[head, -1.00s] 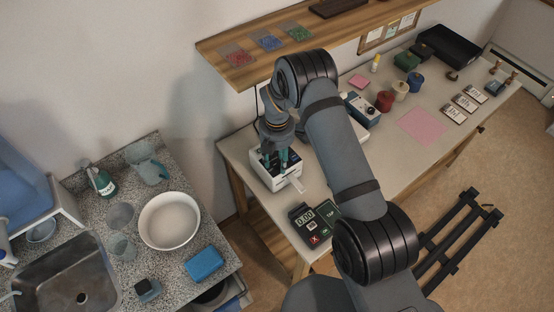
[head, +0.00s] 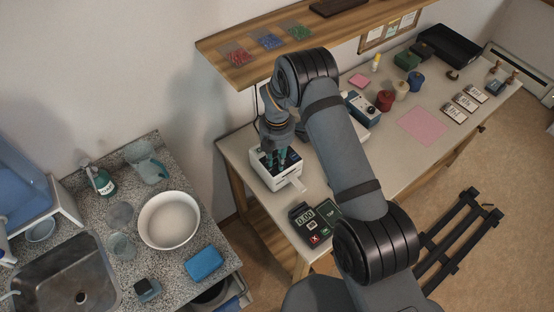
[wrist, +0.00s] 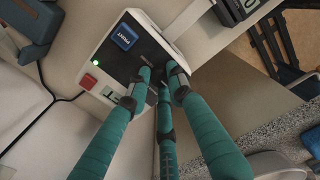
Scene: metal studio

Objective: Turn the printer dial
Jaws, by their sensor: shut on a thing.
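The printer (head: 284,183) is a white box with a dark top panel at the left end of the long table. It also shows in the wrist view (wrist: 103,55), with a blue PRINT button (wrist: 124,36), a red button (wrist: 88,82) and a lit green light. My gripper (head: 281,162) points down at the printer's top. In the wrist view its teal fingers (wrist: 160,88) come together at the dark panel, shut on the printer dial. The dial itself is hidden by the fingertips, so its angle cannot be seen.
A card terminal (head: 308,222) stands in front of the printer. A wooden shelf (head: 225,66) hangs above and behind my arm. A blue and white device (head: 362,108) sits right of my arm. A sink counter with a white bowl (head: 169,220) is at the left.

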